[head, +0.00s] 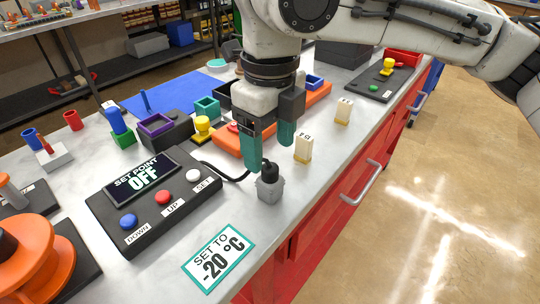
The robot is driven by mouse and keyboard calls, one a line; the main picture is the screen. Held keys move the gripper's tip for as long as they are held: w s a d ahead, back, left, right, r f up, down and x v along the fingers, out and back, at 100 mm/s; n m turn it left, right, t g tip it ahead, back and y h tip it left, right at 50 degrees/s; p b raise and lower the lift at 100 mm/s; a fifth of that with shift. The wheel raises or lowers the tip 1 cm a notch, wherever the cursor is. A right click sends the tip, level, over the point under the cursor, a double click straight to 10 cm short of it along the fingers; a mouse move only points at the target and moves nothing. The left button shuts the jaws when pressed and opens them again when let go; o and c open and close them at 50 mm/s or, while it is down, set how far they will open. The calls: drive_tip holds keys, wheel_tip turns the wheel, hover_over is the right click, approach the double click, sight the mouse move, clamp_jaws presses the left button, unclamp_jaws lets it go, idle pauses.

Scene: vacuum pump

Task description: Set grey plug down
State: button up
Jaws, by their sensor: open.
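The grey plug (270,186) stands on the light worktop near its front edge, with a black top and a black cable running back to the left. My gripper (268,150) is open just above and behind it, with two teal fingers spread apart. The left finger's tip is close to the plug's black top; I cannot tell whether they touch. The plug appears upright and rests on the worktop, though its exact contact is hard to see.
A black controller (150,200) reading "SET POINT OFF" lies left of the plug. A "SET TO -20 °C" card (218,258) lies in front. Small labelled cream blocks (304,148) stand to the right. An orange spool (25,262) is at the lower left. Worktop around the plug is clear.

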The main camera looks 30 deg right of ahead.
sight(270, 166)
wheel_tip(270, 166, up, 7)
drive_tip(key=p, duration=0.1)
drive_tip(key=shift+f, duration=0.1)
idle(0.5)
